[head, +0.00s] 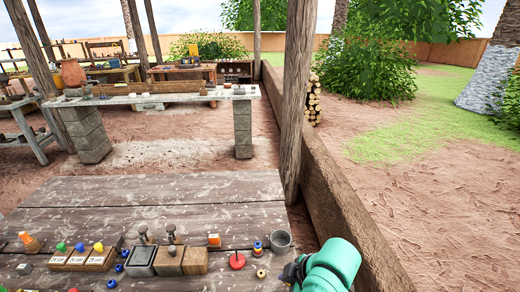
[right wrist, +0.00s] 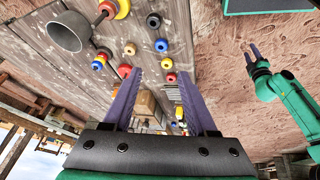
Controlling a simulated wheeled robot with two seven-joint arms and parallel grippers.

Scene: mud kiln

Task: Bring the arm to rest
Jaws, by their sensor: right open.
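My right arm with its teal cover comes in at the bottom right of the head view. Its dark gripper (head: 291,271) is at the table's front right part, partly cut off by the frame edge. In the right wrist view my right gripper (right wrist: 160,74) has its two purple fingers spread apart with nothing between them. The table's small items appear beyond the fingers. My left arm, green, shows at the right of the right wrist view, with its purple-fingered gripper (right wrist: 252,54) over bare ground; its finger gap is too small to judge. The left gripper is not seen in the head view.
The wooden table (head: 150,190) holds a grey cup (head: 280,241), a red disc with a peg (head: 237,261), a blue ring stack (head: 257,248) and wooden boxes (head: 194,262). A low wall (head: 345,215) runs along its right. The table's far half is clear.

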